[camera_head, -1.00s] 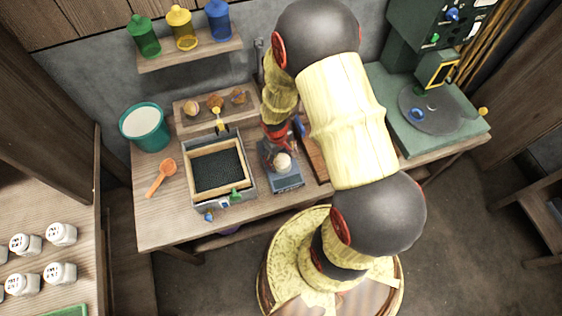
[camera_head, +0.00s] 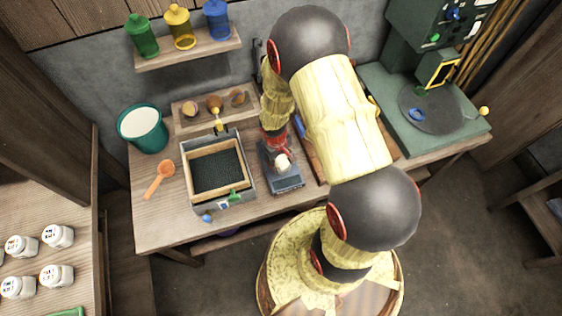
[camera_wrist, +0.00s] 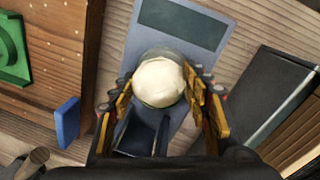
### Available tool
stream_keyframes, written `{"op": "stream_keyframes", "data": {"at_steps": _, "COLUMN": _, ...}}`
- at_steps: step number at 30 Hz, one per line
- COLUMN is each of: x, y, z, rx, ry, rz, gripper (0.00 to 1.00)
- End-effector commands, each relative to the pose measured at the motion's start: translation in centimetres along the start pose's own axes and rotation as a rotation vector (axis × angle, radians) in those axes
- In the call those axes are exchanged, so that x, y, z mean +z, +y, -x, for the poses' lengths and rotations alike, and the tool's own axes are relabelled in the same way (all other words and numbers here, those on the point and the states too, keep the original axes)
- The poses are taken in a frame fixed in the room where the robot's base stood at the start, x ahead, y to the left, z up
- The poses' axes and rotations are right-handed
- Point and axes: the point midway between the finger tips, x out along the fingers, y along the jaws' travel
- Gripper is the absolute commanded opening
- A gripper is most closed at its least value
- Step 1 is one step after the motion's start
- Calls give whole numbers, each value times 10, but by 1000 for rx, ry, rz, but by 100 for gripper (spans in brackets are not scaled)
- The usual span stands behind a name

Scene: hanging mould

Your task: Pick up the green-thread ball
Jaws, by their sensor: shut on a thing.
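A pale cream ball (camera_wrist: 160,82) sits between the two fingers of my gripper (camera_wrist: 163,98) in the wrist view, and the gripper is shut on it. No green thread shows clearly on the side of the ball I see. The ball also shows in the head view (camera_head: 282,163), over a blue-grey scale-like device (camera_head: 285,185). Whether the ball touches the device's plate cannot be told.
A framed dark-mesh tray (camera_head: 218,172) stands left of the gripper, with an orange scoop (camera_head: 158,180) and teal bucket (camera_head: 143,128) beyond. A shelf (camera_head: 190,52) holds coloured jars. A green machine table (camera_head: 390,105) stands at right.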

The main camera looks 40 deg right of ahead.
Motion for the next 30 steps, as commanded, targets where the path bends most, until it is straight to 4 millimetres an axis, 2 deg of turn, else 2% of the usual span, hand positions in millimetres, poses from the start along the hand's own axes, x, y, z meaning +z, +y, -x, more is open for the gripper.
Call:
{"op": "stream_keyframes", "data": {"at_steps": 12, "x": 0, "y": 0, "z": 0, "rx": 0, "ry": 0, "rz": 0, "gripper": 16}}
{"op": "stream_keyframes", "data": {"at_steps": 20, "x": 0, "y": 0, "z": 3, "rx": 0, "ry": 0, "rz": 0, "gripper": 15}}
{"op": "stream_keyframes", "data": {"at_steps": 25, "x": 0, "y": 2, "z": 18, "rx": 0, "ry": 1, "rz": 0, "gripper": 15}}
{"op": "stream_keyframes", "data": {"at_steps": 28, "x": -1, "y": 4, "z": 34, "rx": 1, "ry": 3, "rz": -1, "gripper": 15}}
{"op": "stream_keyframes", "data": {"at_steps": 30, "x": 9, "y": 2, "z": 46, "rx": 1, "ry": 2, "rz": 0, "gripper": 15}}
